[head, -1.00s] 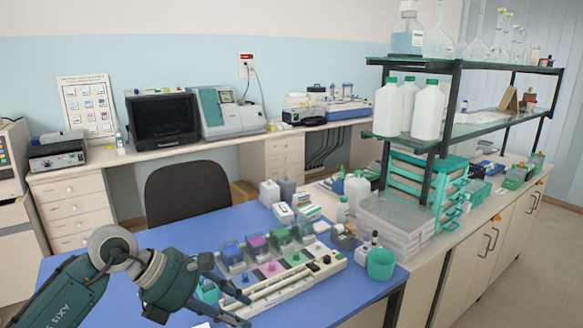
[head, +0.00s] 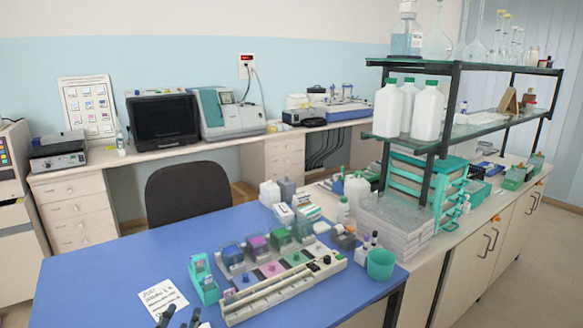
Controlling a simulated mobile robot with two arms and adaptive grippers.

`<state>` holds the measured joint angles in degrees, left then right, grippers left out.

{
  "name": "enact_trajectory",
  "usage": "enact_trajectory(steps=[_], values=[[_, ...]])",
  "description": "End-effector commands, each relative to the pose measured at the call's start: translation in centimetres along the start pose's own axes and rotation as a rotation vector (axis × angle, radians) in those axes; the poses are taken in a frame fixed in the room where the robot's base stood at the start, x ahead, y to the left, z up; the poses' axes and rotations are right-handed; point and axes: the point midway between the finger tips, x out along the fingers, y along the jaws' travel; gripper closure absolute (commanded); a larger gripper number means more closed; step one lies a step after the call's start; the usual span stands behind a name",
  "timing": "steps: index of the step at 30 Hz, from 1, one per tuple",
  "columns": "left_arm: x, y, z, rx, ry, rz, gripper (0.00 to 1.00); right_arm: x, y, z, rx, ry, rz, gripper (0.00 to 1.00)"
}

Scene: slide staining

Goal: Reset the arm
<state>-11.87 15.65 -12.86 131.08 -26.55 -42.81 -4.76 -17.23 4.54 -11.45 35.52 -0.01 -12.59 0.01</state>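My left gripper (head: 179,319) shows only by its dark fingertips at the bottom edge, over the blue table (head: 110,262). The tips stand apart with nothing seen between them; the rest of the arm is out of view. A teal slide holder (head: 205,281) stands on the table just beyond and right of the tips, apart from them. A white note (head: 162,299) with handwriting lies flat beside it. The staining station (head: 286,293), with blue, magenta and green jars behind its pale rail, is to the right. My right gripper is not in view.
A teal cup (head: 381,264) stands at the table's right edge. Bottles and boxes crowd the back right, beside a shelf (head: 463,66) with white jugs. A dark chair (head: 188,194) is behind the table. The table's left part is clear.

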Motion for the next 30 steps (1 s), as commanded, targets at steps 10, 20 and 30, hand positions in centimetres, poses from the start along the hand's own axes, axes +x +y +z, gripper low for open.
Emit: enact_trajectory(steps=[10,20,30], values=[[-12.0,11.0,15.2,-0.326,-0.626,0.329,0.65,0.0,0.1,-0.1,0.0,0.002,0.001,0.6],[-22.2,16.2,19.0,-0.439,-0.937,0.522,0.65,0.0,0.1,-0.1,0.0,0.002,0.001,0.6],[-20.8,22.6,25.4,-0.439,-1.008,0.564,0.65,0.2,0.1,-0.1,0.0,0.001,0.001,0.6]])
